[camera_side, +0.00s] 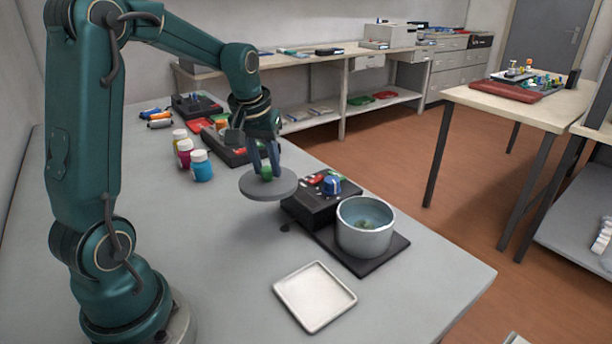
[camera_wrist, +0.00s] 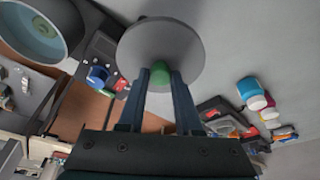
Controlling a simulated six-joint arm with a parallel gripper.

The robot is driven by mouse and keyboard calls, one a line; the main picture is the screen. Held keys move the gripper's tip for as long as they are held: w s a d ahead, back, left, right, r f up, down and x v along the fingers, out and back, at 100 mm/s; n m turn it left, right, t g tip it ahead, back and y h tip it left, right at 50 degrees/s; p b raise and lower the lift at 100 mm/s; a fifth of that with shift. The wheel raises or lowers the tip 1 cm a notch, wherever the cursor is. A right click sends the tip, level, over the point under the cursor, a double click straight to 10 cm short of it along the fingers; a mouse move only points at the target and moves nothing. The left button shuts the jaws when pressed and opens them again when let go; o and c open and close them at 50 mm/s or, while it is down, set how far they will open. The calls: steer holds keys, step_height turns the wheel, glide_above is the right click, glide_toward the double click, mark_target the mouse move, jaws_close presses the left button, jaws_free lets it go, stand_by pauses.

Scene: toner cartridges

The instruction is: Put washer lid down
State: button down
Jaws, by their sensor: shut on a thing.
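The washer lid (camera_side: 262,188) is a flat grey disc with a green knob on top. My gripper (camera_side: 265,170) is shut on the green knob and holds the lid roughly level above the table, left of the washer. In the wrist view the lid (camera_wrist: 160,40) shows beyond the fingers, with its knob (camera_wrist: 160,74) between my gripper's fingertips (camera_wrist: 160,75). The washer (camera_side: 365,238) is a round metal tub, open at the top, with bluish liquid and something greenish inside. The tub also shows at the upper left of the wrist view (camera_wrist: 72,25).
A dark box with a blue knob (camera_side: 331,185) stands between the lid and the tub. A white tray (camera_side: 314,297) lies in front. Bottles with white caps (camera_side: 202,168) and loose cartridges (camera_side: 158,119) are at the left back.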

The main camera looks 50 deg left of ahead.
mark_target(243, 183)
steer(key=shift+n, duration=0.7)
steer(key=s, duration=0.1)
steer(key=s+a+f, duration=0.1)
steer(key=s, duration=0.2)
steer(key=shift+s+a+f, duration=0.25)
steer(key=shift+f, duration=0.15)
steer(key=shift+a+f, duration=0.15)
steer(key=shift+f, duration=3.7)
steer(key=shift+f, duration=0.15)
steer(key=c, duration=0.6)
jaws_free()
